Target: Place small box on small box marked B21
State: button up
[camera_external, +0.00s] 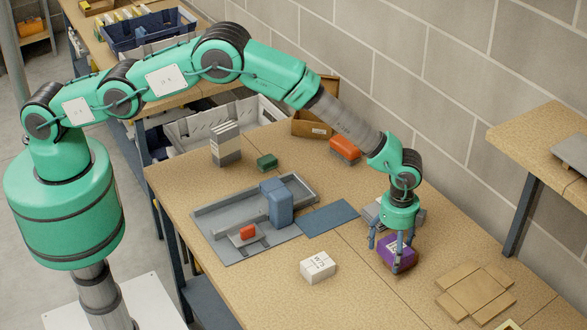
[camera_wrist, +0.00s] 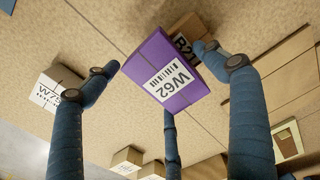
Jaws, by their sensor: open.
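A purple small box labelled W62 (camera_wrist: 165,75) sits under and between the fingers of my gripper (camera_wrist: 170,68); it also shows in the external view (camera_external: 391,256). A brown small box marked B21 (camera_wrist: 184,46) shows partly from behind the purple box in the wrist view. The purple box overlaps it there, and I cannot tell whether it rests on it or stands beside it. My gripper (camera_external: 393,252) is open, pointing down, with its fingers spread around the purple box and gaps showing in the wrist view.
A white box labelled W75 (camera_external: 317,266) stands left of my gripper. Flat brown cardboard pieces (camera_external: 475,292) lie at the right. A blue mat (camera_external: 328,218) and grey tray (camera_external: 216,214) lie farther left. An orange box (camera_external: 345,149) stands near the wall.

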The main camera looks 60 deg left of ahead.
aim_at(393, 248)
jog(key=shift+r, duration=0.15)
notch_tip(393, 248, up, 12)
jog(key=b, duration=0.1)
dwell(0.6)
dwell(0.5)
